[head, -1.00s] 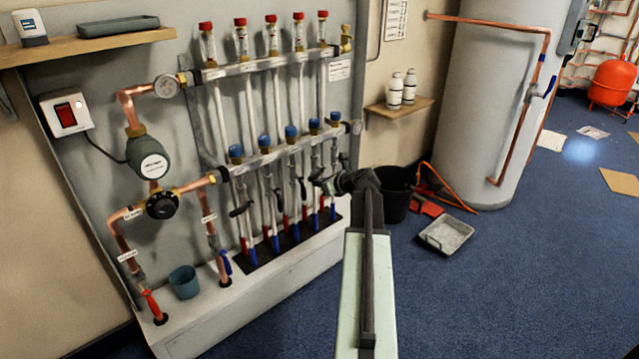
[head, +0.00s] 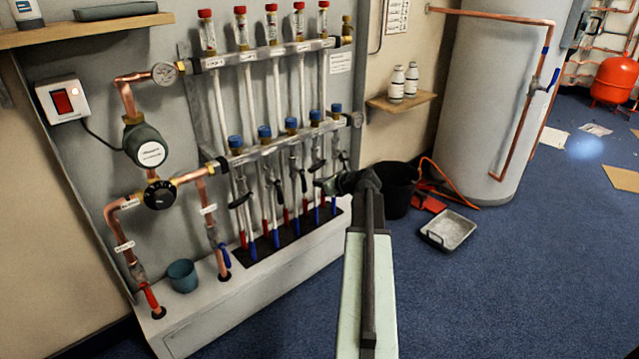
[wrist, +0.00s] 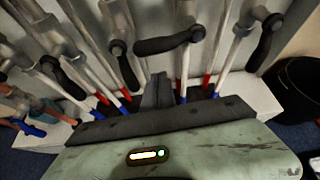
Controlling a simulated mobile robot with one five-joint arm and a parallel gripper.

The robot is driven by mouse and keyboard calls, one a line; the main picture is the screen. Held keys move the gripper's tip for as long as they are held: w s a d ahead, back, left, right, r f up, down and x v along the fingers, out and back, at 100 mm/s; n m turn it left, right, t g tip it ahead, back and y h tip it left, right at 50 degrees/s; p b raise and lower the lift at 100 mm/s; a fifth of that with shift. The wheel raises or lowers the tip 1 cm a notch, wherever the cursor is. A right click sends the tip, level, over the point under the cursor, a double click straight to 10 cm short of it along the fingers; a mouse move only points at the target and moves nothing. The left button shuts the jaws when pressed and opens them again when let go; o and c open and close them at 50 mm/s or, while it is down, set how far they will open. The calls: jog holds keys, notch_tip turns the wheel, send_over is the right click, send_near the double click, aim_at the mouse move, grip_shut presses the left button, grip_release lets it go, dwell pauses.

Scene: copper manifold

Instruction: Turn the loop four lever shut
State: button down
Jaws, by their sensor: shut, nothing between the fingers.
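The loop four lever (wrist: 168,42) appears to be the black handle just beyond my gripper in the wrist view. It lies mostly crosswise to its pipe, its free end pointing left and slightly down. My gripper (wrist: 158,88) is shut and empty, below this lever and apart from it as far as I can tell. In the head view my gripper (head: 328,184) is in front of the right end of the lower manifold bar (head: 250,157); it and the crowded pipes make the lever hard to pick out there.
Neighbouring black levers hang close by, one on the left (wrist: 128,66) and one on the right (wrist: 264,44). White pipes with red and blue ends run down to a ledge (head: 195,312). A black bucket (head: 398,190) and a grey tray (head: 448,230) stand on the blue floor at right.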

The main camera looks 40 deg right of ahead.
jog(key=d+p+v, duration=0.1)
jog(key=p+v, duration=0.4)
jog(key=v, duration=0.5)
jog(key=shift+s+a+f, duration=0.15)
jog(key=shift+a+f, duration=0.05)
jog(key=shift+f, duration=0.15)
